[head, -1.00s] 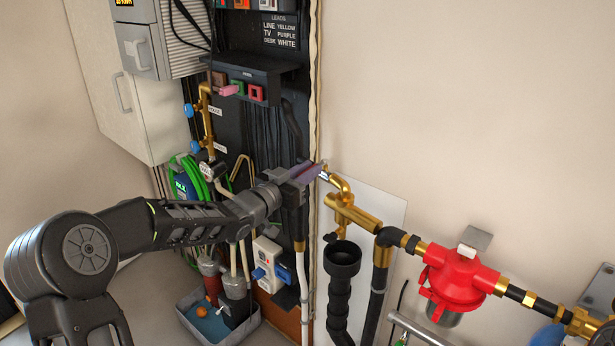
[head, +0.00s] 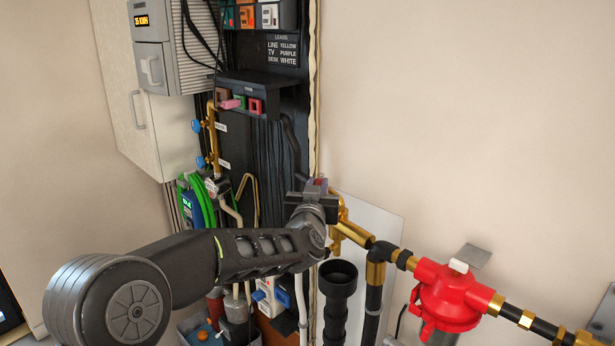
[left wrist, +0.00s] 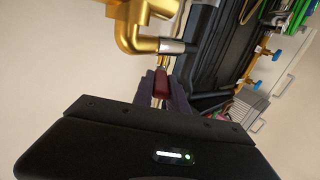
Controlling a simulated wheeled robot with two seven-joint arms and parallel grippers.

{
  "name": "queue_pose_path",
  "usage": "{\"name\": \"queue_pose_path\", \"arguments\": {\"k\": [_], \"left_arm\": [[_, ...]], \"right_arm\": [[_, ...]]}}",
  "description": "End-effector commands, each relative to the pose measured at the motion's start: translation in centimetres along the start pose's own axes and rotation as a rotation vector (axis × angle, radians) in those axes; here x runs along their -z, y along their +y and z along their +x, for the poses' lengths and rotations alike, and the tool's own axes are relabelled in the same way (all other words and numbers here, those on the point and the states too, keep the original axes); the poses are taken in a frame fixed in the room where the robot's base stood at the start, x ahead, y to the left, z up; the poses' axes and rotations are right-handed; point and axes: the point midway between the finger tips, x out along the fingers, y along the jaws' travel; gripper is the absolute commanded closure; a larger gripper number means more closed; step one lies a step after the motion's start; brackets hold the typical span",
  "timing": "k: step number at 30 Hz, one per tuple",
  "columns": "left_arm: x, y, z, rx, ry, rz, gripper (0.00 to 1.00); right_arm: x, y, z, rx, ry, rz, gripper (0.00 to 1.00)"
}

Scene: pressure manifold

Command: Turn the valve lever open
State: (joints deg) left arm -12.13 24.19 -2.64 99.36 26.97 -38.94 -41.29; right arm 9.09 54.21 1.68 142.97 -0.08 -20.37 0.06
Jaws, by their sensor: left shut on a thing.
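The valve lever is a dark red handle (left wrist: 161,84) in the left wrist view, close to the silver collar (left wrist: 176,46) of the brass valve (left wrist: 140,32). My left gripper (left wrist: 161,92) is shut on the lever, with a finger on each side of it. In the head view my left gripper (head: 318,190) is at the brass valve pipe (head: 343,215), and only a small reddish part of the lever (head: 317,183) shows. The gripper's body hides the rest. My right gripper is in neither view.
A red regulator (head: 447,297) sits on the brass and black pipe to the right. A black upright pipe (head: 337,310) stands below the valve. A dark panel with cables (head: 262,165) is close behind on the left. The wall at upper right is bare.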

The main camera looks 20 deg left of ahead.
Motion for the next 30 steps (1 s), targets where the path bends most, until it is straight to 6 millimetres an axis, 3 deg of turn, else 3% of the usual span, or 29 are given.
{"name": "queue_pose_path", "arguments": {"k": [1, 9, 18, 30], "left_arm": [[1.1, 0.9, 0.0, 0.033, -0.006, 0.004, 1.0], [0.5, 1.6, 0.2, 0.26, -0.002, 0.001, 1.0], [0.3, 1.8, 0.3, 0.396, 0.001, -0.003, 1.0], [0.2, 1.7, 0.4, 0.422, 0.003, -0.003, 1.0]], "right_arm": [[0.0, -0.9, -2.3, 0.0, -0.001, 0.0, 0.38], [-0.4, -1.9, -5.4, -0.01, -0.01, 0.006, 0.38], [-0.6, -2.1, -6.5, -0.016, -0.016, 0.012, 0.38], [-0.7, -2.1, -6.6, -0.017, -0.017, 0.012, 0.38]]}}
